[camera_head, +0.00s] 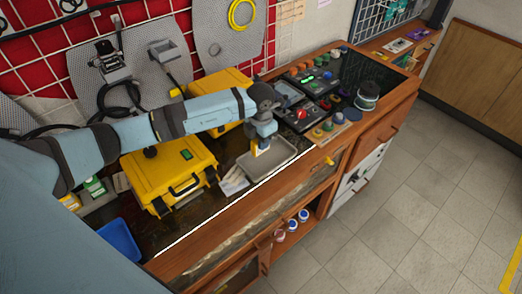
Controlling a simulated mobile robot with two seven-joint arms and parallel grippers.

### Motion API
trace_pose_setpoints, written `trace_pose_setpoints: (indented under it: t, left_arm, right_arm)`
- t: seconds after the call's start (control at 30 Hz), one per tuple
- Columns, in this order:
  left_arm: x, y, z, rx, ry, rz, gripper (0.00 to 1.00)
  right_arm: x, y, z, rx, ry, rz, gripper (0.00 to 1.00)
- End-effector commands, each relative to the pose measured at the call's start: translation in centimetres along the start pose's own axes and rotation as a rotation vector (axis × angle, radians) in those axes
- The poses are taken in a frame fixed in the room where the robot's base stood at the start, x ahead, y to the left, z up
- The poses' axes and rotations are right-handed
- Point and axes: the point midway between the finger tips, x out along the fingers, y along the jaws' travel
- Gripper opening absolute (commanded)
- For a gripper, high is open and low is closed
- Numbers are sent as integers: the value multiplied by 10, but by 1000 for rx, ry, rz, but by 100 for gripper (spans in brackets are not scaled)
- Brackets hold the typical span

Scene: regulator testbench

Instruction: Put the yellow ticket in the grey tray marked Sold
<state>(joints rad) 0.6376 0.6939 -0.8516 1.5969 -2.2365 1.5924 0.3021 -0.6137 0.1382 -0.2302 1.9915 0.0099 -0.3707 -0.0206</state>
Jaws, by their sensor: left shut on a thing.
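My left gripper (261,146) points down over the grey tray (282,159) on the dark bench top. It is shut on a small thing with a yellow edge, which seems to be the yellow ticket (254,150). The ticket is mostly hidden by the fingers and very small in the view. I cannot tell whether it touches the tray floor. The tray is shallow, and I cannot read any Sold marking on it. My right gripper is not in view.
A yellow case (165,172) stands left of the tray, with pale papers (234,181) between them. A second yellow case (218,82) is behind my arm. A blue tray (120,239) lies front left. Control boxes with coloured buttons (303,113) stand right of the tray.

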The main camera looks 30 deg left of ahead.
Motion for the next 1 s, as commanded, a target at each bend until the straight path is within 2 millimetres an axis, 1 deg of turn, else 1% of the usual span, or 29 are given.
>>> trace_pose_setpoints:
  t: [0.03, 0.1, 0.27, 0.33, 0.5, 0.6, 0.77, 0.93, 0.97, 1.0]
  left_arm:
    - [7, 0, -1, -1, 3, -1, 2]
    - [15, 0, 0, -1, 1, -1, 2]
    - [25, 0, 0, 0, 1, -1, 2]
    - [33, 0, 0, 0, 1, -1, 2]
    - [58, -1, 0, -1, 3, -1, 2]
    - [63, 0, 0, 1, -1, 0, 2]
    - [63, 0, 0, 1, -1, 0, 2]
    - [68, 0, 0, 1, 0, 0, 2]
    - [66, 0, 0, 1, -1, 0, 32]
    - [66, 0, 0, 1, 0, 0, 41]
  right_arm:
    - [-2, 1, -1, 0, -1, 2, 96]
    - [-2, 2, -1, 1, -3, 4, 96]
    - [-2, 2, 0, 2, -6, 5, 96]
    - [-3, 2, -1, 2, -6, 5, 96]
    - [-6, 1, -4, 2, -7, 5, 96]
    - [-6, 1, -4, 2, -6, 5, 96]
    - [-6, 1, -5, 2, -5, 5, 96]
    - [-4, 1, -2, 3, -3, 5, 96]
    - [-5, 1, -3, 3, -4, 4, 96]
    - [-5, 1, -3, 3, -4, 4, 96]
